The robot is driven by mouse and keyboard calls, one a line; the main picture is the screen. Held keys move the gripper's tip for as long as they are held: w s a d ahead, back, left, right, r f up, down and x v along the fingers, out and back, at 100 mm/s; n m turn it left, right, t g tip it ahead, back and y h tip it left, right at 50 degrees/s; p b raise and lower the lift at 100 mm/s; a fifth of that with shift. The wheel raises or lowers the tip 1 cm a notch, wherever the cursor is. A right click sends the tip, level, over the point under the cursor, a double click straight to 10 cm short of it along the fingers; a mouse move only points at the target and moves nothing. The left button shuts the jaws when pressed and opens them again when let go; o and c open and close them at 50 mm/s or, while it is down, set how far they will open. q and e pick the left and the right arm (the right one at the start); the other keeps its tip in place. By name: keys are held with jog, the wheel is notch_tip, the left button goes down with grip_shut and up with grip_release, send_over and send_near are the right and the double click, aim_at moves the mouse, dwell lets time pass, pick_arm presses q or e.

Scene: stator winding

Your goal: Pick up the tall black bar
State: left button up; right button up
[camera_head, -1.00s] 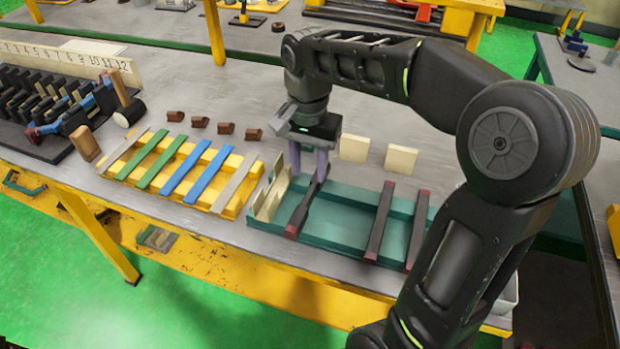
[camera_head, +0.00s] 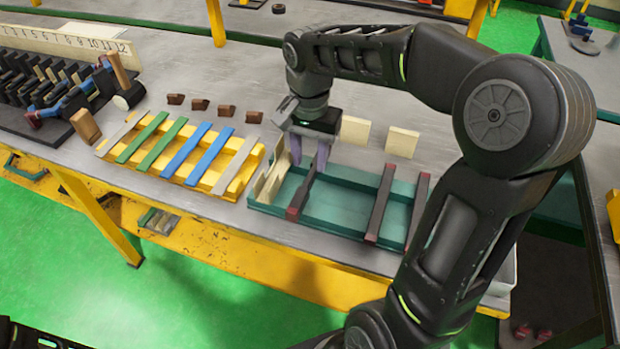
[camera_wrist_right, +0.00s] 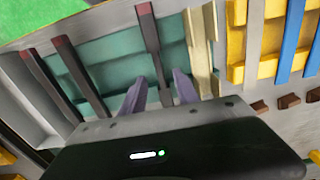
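Three black bars with dark red ends lie across the green tray (camera_head: 335,228). The leftmost black bar (camera_head: 303,190) is under my right gripper (camera_head: 309,153), and it also shows in the right wrist view (camera_wrist_right: 151,38). There the two grey-purple fingers of the right gripper (camera_wrist_right: 160,88) stand apart, one on each side of this bar, with gaps beside it. The middle black bar (camera_head: 380,203) and the right black bar (camera_head: 417,209) lie to the right, free of the gripper. My left gripper is not in view.
A cream slotted holder (camera_head: 268,182) stands at the tray's left end, close to my right gripper. Left of it is a yellow rack (camera_head: 200,178) with coloured strips. Two cream blocks (camera_head: 402,142) and several small brown blocks stand behind.

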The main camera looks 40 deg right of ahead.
aim_at(310, 176)
notch_tip(310, 176, down, 5)
jog(key=shift+f+p, duration=0.1)
jog(key=shift+p, duration=0.35)
dwell(0.3)
grip_shut()
dwell(1.3)
